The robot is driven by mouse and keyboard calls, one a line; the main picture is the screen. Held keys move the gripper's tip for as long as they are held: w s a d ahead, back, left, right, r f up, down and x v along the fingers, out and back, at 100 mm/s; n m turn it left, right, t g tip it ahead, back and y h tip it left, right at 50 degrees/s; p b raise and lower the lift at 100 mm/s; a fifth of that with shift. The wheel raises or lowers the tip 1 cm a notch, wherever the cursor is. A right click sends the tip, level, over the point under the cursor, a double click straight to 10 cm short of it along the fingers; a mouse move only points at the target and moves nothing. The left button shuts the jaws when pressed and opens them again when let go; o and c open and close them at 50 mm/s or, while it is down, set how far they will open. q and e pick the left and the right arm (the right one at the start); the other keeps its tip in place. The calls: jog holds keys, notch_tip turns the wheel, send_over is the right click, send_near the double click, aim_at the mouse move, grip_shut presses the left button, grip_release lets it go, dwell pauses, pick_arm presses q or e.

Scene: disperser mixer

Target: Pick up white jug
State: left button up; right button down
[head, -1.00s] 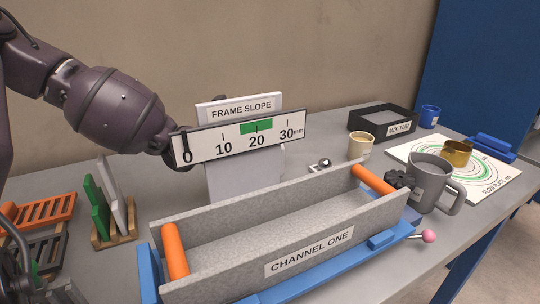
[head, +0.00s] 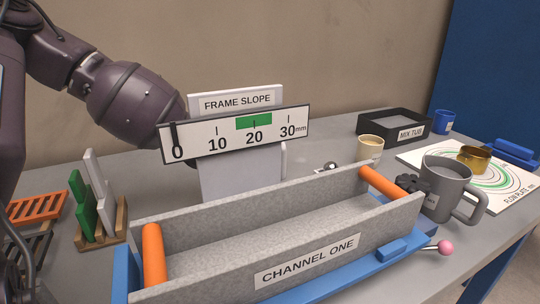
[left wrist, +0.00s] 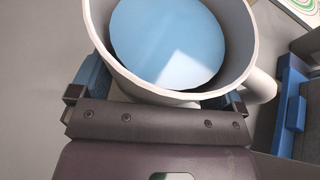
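The white jug (left wrist: 100,50) fills the upper part of the left wrist view. It is upright, with a blue surface (left wrist: 170,45) inside and its handle (left wrist: 262,88) at the right. My left gripper (left wrist: 160,90) is spread open, with one blue-padded finger on each side of the jug below its rim. I cannot tell whether the pads touch the wall. In the head view, my left forearm (head: 130,100) reaches behind the FRAME SLOPE board (head: 238,103), which hides the gripper and most of the jug. A pale sliver, probably its handle (head: 284,160), shows at the board's right edge. My right gripper is not in view.
The CHANNEL ONE trough (head: 270,235) with orange rollers stands in front of the board. A grey jug (head: 442,185), beige cup (head: 370,147), MIX TUB tray (head: 385,122) and FLOW PLATE (head: 500,190) with a brass cup (head: 474,158) stand right. Racks (head: 98,205) stand left.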

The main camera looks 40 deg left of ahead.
pick_arm(q)
notch_tip(320, 180, up, 20)
jog(key=p, duration=0.4)
jog(key=shift+p, duration=0.3)
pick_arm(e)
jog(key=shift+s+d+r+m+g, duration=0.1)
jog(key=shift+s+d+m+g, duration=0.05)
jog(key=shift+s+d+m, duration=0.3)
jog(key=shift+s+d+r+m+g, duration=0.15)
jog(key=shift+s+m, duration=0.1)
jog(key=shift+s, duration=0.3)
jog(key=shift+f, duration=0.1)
